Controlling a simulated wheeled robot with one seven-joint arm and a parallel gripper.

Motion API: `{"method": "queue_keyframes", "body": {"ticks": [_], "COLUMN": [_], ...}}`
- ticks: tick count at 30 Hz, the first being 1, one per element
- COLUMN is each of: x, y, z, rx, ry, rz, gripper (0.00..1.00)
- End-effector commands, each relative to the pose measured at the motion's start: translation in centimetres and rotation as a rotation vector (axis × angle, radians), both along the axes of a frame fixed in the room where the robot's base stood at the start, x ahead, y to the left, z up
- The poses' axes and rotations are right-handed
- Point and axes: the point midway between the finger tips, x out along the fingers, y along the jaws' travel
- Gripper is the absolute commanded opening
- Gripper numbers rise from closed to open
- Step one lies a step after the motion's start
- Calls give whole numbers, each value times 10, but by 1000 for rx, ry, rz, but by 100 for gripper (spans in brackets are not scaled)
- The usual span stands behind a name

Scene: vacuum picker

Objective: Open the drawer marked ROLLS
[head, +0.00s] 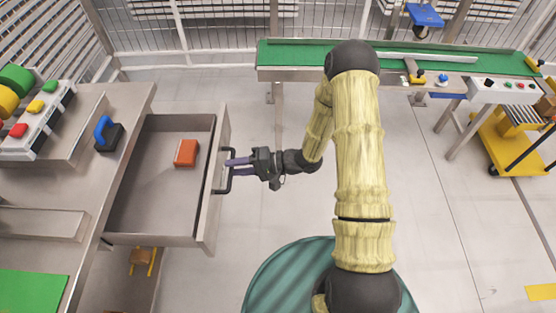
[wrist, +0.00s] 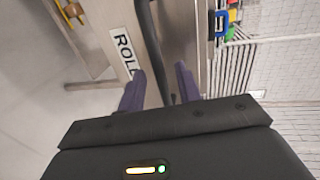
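The drawer (head: 160,195) is pulled out of the steel bench at the left, its inside exposed. An orange block (head: 186,152) lies in it towards the far front corner. A label reading "ROL" (wrist: 126,55), its end hidden by a finger, is on the drawer front in the wrist view. The dark bar handle (head: 222,185) stands out from the drawer front. My gripper (head: 238,166) is at the handle, its two purple fingers (wrist: 160,90) on either side of the bar in the wrist view. A gap shows between fingers and bar, so I cannot tell contact.
The bench top (head: 75,180) holds a button box (head: 38,120) and a blue-handled tool (head: 105,132). A green conveyor (head: 300,55) runs along the back, with a yellow cart (head: 505,140) at the right. The floor between drawer and conveyor is clear.

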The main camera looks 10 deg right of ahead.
Motion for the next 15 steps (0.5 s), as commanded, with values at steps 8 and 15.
{"method": "queue_keyframes", "body": {"ticks": [8,15], "x": [-6,-14], "y": [-43,-89], "z": [9,19], "rx": [-1,-2], "ry": [0,-1], "rz": [-6,-5], "gripper": [34,34]}}
